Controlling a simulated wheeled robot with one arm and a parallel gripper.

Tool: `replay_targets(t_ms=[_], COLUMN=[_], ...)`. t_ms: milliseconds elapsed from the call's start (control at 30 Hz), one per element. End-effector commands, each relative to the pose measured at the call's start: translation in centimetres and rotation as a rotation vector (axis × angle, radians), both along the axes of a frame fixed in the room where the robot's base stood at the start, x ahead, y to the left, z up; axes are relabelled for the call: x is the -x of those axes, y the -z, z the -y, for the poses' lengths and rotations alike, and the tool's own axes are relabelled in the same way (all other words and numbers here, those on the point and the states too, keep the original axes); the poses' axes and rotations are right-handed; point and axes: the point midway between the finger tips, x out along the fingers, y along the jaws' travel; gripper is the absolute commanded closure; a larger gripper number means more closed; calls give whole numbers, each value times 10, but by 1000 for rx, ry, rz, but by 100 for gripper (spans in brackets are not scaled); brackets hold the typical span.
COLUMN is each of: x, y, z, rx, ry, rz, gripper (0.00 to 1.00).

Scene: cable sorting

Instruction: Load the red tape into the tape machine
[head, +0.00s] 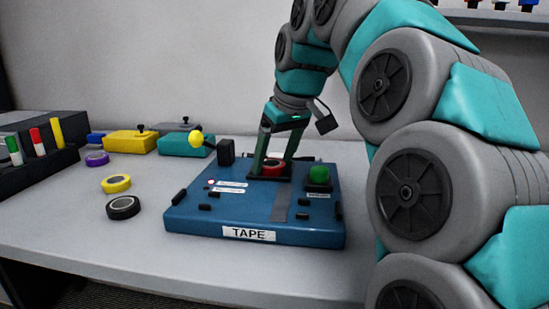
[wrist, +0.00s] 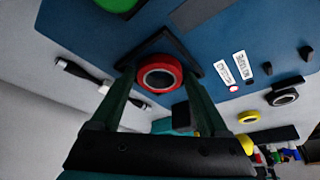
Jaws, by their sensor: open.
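The red tape (head: 271,168) sits at the black square holder on top of the blue tape machine (head: 218,218), whose front label reads TAPE. The red tape (wrist: 159,74) also shows in the wrist view, framed by the black holder (wrist: 196,68). My gripper (head: 271,170) reaches down over the holder with a finger on each side of the red tape. In the wrist view my gripper (wrist: 160,78) has its fingers apart, near the tape. I cannot tell if either finger touches it.
A green button (head: 319,174) and a lever with a yellow knob (head: 196,139) are on the machine. Yellow tape (head: 116,184), black tape (head: 123,207) and purple tape (head: 97,158) lie to the left. A dark marker rack (head: 40,140) and yellow and teal boxes stand behind. The front table is clear.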

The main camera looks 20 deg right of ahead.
Motion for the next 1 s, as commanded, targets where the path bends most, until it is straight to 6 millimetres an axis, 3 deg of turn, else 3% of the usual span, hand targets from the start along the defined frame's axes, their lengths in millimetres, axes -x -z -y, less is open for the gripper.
replay_targets(t_ms=[267,700,1000], x=[5,25,28], y=[-17,-68,-71], z=[1,5,5], rx=[1,1,0], ry=[0,-1,-1], rz=[2,2,0], gripper=[22,22,22])
